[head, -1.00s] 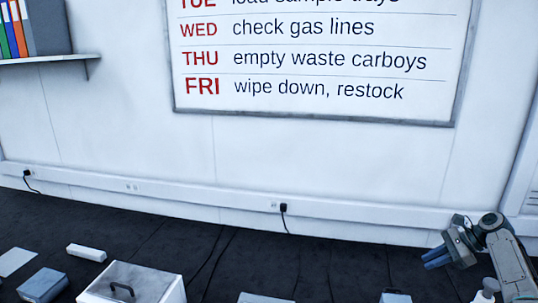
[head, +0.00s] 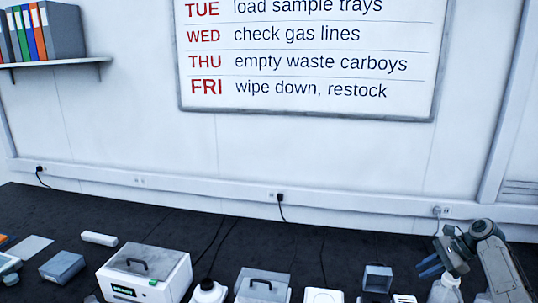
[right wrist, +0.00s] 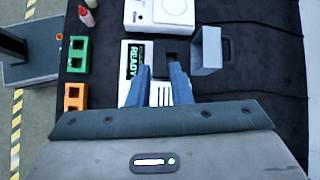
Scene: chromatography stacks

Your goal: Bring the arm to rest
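My right gripper (head: 429,268) is at the right of the head view, above the dark bench (head: 345,245). Its blue fingers point to the left there. In the right wrist view the two fingers of this gripper (right wrist: 161,78) stand apart with nothing held between them. Below them is a white device with a "READY" display (right wrist: 134,62). A grey open-topped box (right wrist: 207,50) is to the right of the fingers. My left gripper is in neither view.

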